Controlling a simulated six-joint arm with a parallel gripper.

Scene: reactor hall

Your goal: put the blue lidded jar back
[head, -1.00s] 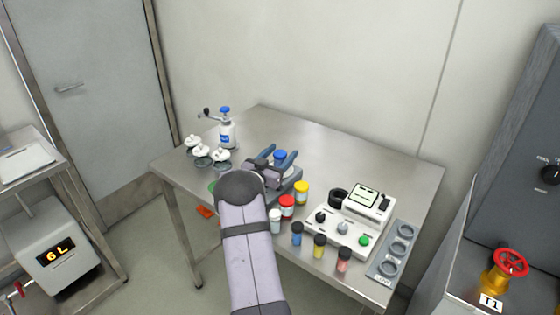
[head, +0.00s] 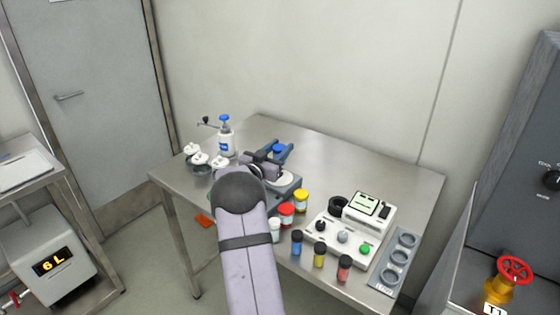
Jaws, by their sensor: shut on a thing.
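The blue-lidded jar (head: 279,149) is between the fingers of my gripper (head: 280,154), over the back part of the steel table (head: 345,165). Only its blue lid shows clearly; its body is mostly hidden by the gripper and my arm. My gripper is shut on it. I cannot tell whether the jar's base touches the table. The red-lidded jar (head: 286,209), yellow-lidded jar (head: 301,199) and white-lidded jar (head: 274,229) stand close together nearer the front, to the right of my arm.
Blue (head: 297,242), yellow (head: 319,256) and red (head: 344,268) black-capped vials stand at the front. A device with a display (head: 369,209) and a ringed rack (head: 396,264) are right. A blue-topped bottle (head: 226,140) and white-topped pots (head: 199,159) are left. The back right is clear.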

